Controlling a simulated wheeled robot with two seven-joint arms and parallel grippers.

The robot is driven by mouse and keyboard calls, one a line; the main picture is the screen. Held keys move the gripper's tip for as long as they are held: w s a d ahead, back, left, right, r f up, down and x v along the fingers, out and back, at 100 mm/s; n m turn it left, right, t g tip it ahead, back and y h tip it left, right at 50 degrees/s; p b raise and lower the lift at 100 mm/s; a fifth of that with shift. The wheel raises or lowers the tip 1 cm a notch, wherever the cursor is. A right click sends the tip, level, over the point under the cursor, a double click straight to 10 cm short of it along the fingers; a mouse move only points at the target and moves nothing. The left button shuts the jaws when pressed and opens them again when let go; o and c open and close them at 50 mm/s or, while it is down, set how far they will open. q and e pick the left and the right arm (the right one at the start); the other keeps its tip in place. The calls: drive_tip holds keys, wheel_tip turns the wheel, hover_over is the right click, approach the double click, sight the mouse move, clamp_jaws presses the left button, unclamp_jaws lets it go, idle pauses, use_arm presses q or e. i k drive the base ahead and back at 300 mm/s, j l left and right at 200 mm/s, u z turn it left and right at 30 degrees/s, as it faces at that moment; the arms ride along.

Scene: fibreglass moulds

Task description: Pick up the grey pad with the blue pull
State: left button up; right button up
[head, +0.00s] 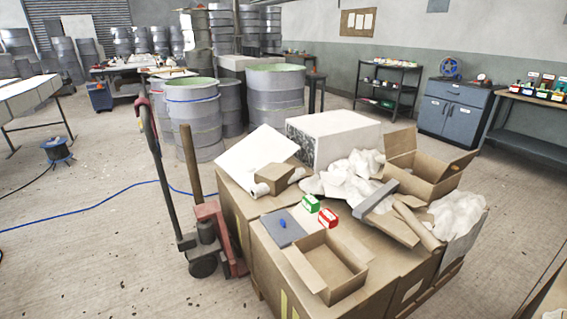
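The grey pad (283,230) lies flat near the left front edge of a large cardboard-topped stack (262,290) in the head view. Its small blue pull (282,224) sits on its upper face. A green-and-white box (311,203) and a red-and-white box (328,218) stand just right of the pad. An open empty carton (326,268) stands close in front of it, to the right. Neither of my grippers shows in the head view.
Crumpled white paper (345,172), a grey bar (376,199), a small brown box (274,178) and an open carton (425,165) crowd the stack's back and right. A red pallet jack (215,225) stands at its left. Floor farther left is mostly clear, crossed by a blue hose.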

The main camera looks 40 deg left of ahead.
sight(282, 228)
drive_tip(key=u, duration=1.45)
